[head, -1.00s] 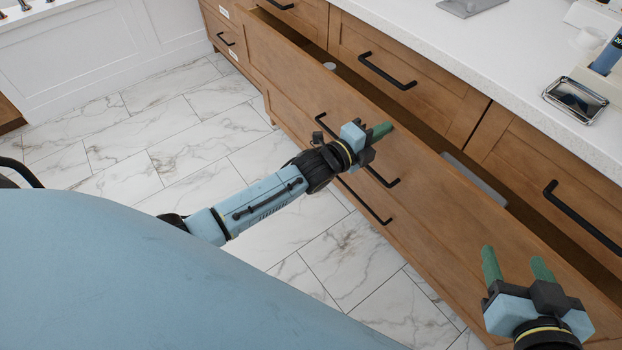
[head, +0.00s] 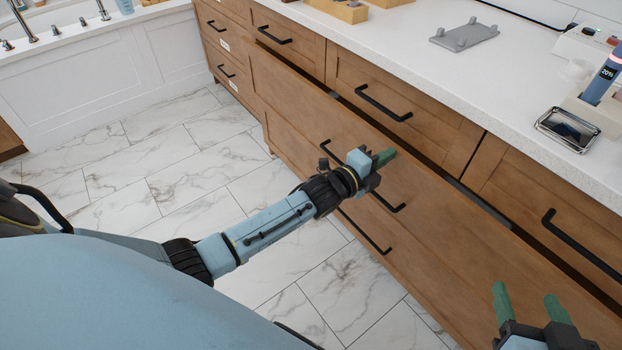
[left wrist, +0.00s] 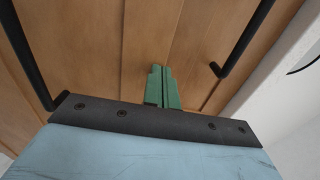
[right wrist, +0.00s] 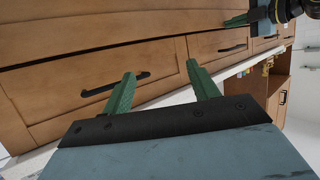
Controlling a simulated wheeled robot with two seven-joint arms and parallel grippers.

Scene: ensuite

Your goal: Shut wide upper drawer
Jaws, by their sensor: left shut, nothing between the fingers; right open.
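The wide upper drawer (head: 440,210) is wooden with a black bar handle (head: 362,176). It stands slightly out from the cabinet, with a narrow dark gap along its top edge. My left gripper (head: 388,155) is shut and empty, with its green fingertips at the drawer front near the handle. In the left wrist view the shut fingers (left wrist: 162,88) point at the wood; whether they touch it I cannot tell. My right gripper (head: 530,302) is open and empty near the right part of the drawer front. Its spread fingers (right wrist: 162,88) also show in the right wrist view.
Smaller drawers with black handles (head: 383,103) line the cabinet above. The white counter (head: 420,70) holds a grey tray (head: 464,36), a metal dish (head: 568,128) and a blue device (head: 602,76). A lower drawer handle (head: 364,231) sits below. The marble floor (head: 190,165) at left is clear.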

